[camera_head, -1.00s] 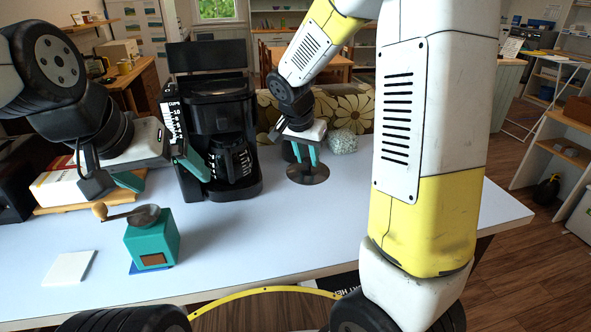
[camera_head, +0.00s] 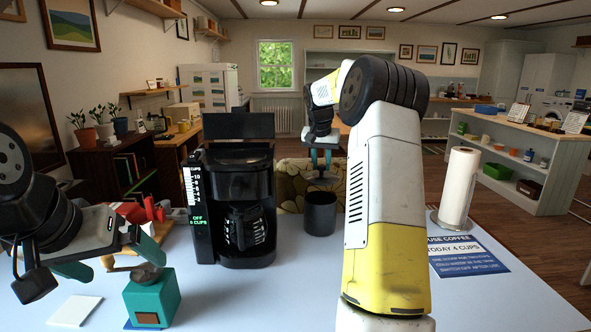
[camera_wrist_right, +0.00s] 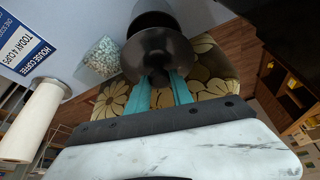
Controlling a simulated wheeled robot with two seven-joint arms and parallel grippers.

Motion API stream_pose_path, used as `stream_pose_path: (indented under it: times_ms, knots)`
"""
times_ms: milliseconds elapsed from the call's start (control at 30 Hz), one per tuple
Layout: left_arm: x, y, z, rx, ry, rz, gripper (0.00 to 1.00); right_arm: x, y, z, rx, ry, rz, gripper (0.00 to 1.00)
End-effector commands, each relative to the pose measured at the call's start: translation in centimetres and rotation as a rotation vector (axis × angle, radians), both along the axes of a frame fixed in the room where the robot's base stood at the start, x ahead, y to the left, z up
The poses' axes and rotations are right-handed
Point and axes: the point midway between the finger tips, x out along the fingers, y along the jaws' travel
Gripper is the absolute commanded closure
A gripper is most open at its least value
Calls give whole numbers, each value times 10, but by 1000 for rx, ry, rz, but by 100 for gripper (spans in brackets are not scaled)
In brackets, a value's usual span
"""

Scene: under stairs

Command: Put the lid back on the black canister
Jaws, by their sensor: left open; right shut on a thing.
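The black canister (camera_head: 320,215) stands upright on the table, right of the coffee maker. My right gripper (camera_head: 322,166) is shut on the dark round lid (camera_head: 322,181) and holds it above and apart from the canister. In the right wrist view the lid (camera_wrist_right: 150,45) is between the teal fingers (camera_wrist_right: 160,85), which meet at its knob, and it partly covers the canister (camera_wrist_right: 150,18). My left gripper (camera_head: 125,258) is open and empty at the left, near the teal coffee grinder (camera_head: 152,298).
The black coffee maker (camera_head: 240,195) stands close left of the canister. A paper towel roll (camera_head: 460,188) and a blue-and-white sign (camera_head: 466,256) are at the right. A white square (camera_head: 75,311) lies front left. A pale textured jar (camera_wrist_right: 103,56) shows in the wrist view.

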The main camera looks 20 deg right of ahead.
Motion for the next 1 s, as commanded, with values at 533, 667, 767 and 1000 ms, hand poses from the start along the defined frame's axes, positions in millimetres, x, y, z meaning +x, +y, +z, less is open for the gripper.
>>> stream_pose_path:
  times_ms: [533, 667, 767, 1000]
  knots:
    - [0, 0, 0, 0, 0, 0, 0, 0, 1, -51, 0, 1, 0, 100]
    - [0, 0, 0, 0, 0, 0, 0, 0, 1, -54, 0, 0, 0, 100]
    - [0, 0, 0, 0, 0, 0, 0, 0, 1, -55, 0, 0, -1, 100]
    - [0, 0, 0, 0, 0, 0, 0, 0, 1, -55, 0, 0, -1, 100]
